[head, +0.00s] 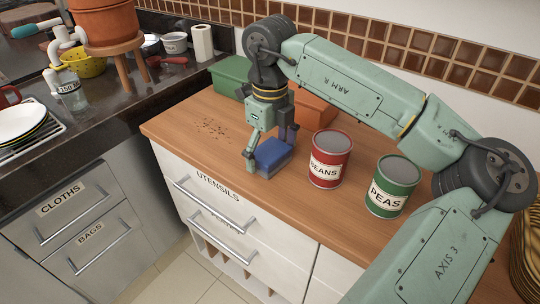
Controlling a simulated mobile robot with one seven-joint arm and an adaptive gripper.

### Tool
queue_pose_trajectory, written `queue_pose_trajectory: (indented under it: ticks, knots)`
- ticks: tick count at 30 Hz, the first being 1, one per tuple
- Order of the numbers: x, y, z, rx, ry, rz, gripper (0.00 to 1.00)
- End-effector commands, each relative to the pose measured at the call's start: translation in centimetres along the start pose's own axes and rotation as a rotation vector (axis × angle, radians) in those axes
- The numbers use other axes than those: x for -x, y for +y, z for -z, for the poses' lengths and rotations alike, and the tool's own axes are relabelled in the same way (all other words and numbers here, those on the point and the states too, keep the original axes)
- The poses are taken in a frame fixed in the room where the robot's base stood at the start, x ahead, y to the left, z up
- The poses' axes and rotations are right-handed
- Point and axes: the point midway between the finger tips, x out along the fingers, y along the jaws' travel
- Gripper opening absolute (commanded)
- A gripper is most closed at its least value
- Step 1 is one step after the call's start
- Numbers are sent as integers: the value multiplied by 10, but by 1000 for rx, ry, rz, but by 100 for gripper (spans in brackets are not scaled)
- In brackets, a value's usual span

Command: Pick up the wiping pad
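The wiping pad (273,157) is a blue block with a paler grey lower layer. It is low at the wooden counter, left of the bean can; I cannot tell whether it rests on the wood. My gripper (268,152) points down over it with its fingers spread. One green finger stands along the pad's left side, and the dark other side of the gripper is at the pad's back right. The far fingertip is hidden, and I cannot tell whether the fingers press on the pad.
A red can of beans (328,160) stands close right of the pad, with a green can of peas (392,187) further right. A green container (230,76) and an orange container (314,110) are behind my gripper. Brown crumbs (213,130) lie on the counter to the left.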

Motion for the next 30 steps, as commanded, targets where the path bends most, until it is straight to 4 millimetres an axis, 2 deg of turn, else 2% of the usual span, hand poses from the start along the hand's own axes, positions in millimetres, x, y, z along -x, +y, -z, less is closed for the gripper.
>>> queue_pose_trajectory:
  ticks: [2,18,30]
  knots:
    - [0,0,0,0,0,0,79]
    - [0,0,0,0,0,0,43]
    - [6,0,0,0,1,1,42]
